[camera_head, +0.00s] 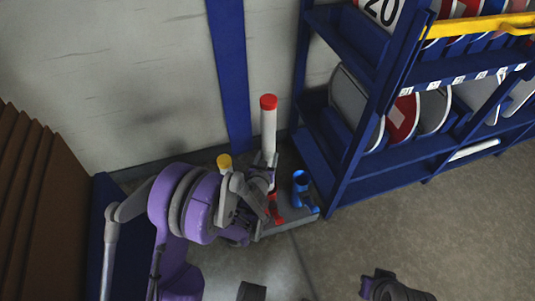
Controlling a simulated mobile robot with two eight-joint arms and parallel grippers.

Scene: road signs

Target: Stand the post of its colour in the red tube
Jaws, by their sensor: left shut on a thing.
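A white post with a red cap (268,125) stands about upright in front of the wall. My left gripper (267,172) is shut on its lower part. The red tube (274,208) shows just below the gripper, on a grey base (287,228). The gripper hides the post's lower end, so I cannot tell whether it is inside the tube. A blue tube (300,190) stands to the right on the same base, with no post showing in it. A yellow cap (225,161) shows behind my left arm; what is below it is hidden. A dark part of my right arm shows at the bottom edge.
A blue rack (345,165) with round and red-and-white signs stands close on the right. A yellow bar (480,26) runs along its upper shelf. A pale wall (110,80) is behind. Brown ridged panels (30,200) are at left. The floor (440,220) at right is clear.

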